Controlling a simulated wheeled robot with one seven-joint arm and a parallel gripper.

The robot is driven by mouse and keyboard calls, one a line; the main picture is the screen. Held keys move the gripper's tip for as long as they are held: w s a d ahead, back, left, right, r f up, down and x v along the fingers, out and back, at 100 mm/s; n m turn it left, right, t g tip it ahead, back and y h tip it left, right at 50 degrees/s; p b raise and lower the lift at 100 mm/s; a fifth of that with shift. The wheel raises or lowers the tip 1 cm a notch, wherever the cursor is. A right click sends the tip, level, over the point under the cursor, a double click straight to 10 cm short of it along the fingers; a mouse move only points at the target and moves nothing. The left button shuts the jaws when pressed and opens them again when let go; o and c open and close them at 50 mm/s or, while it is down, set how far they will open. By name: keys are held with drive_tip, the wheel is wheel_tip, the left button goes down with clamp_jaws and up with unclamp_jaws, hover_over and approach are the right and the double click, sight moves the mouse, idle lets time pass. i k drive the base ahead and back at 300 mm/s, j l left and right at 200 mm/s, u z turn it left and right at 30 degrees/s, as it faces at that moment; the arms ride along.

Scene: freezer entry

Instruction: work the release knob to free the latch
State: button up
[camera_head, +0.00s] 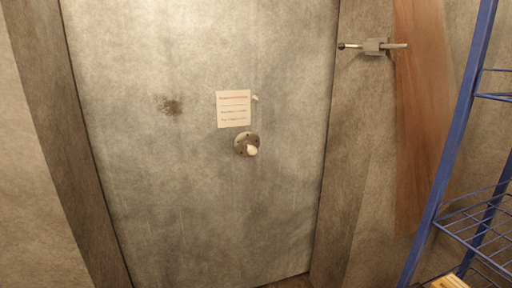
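The release knob (252,150) is a small pale knob on a round grey-brown plate (240,141). It sits near the middle of a large grey metal door (200,210), below and right of a notice. A latch-like bolt (375,46) with a dark ball end is on the wall to the right of the door frame, near the top; whether it is the latch tied to the knob cannot be told. The door looks closed in its frame. My gripper is not in view, and nothing touches the knob.
A white notice with red and dark print (234,108) is on the door, with a dark stain (169,106) to its left. A blue wire shelf rack (447,150) stands at the right. The space before the door looks clear.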

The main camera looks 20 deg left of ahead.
sight(252, 149)
drive_tip(key=u, duration=0.75)
